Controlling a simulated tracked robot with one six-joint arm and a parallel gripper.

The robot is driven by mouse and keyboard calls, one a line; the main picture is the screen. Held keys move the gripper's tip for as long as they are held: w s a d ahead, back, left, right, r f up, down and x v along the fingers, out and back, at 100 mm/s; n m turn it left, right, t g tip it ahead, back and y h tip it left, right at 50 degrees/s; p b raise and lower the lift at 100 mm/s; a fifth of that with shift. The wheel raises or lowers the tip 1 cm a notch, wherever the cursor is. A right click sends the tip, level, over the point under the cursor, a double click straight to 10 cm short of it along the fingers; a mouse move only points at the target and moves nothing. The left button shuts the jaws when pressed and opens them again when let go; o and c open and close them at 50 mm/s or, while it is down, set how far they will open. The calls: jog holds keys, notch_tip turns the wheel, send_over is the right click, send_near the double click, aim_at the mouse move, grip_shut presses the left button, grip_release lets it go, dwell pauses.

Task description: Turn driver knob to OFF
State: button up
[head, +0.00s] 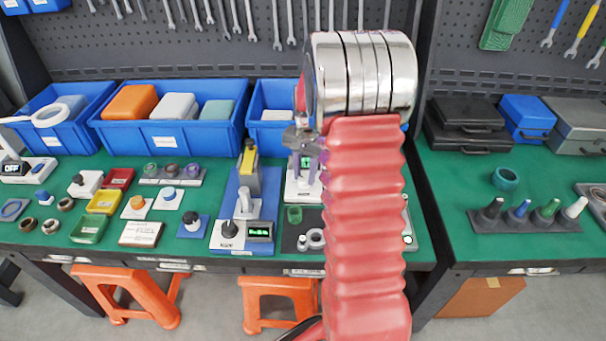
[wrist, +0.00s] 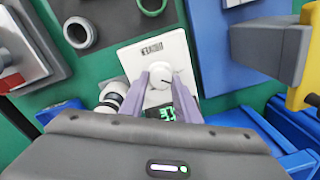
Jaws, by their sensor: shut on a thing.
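The driver is a white box with a dark-printed label (wrist: 152,48) and a lit green display (wrist: 167,114). Its round white knob (wrist: 160,75), with a dark pointer line, sits between the display and the label. My gripper (wrist: 161,72) is shut on the knob, one lilac finger on each side. The display digits are partly covered by my fingers and gripper body. In the head view my gripper (head: 305,150) is over the white driver box (head: 295,190), and my arm hides the area to its right.
A blue plate with a yellow-topped fixture (head: 248,168) stands close on the left. A dark tray with rings (head: 290,232) lies in front. Blue bins (head: 175,138) line the back. A white cylindrical part (wrist: 112,96) is beside the driver in the wrist view.

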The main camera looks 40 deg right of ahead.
aim_at(306, 178)
jog(key=shift+w+a+m, duration=0.15)
jog(key=shift+m, duration=1.05)
jog(key=o, duration=0.8)
jog(key=shift+o, duration=1.2)
notch_tip(306, 178, up, 14)
jog(key=shift+s, duration=0.4)
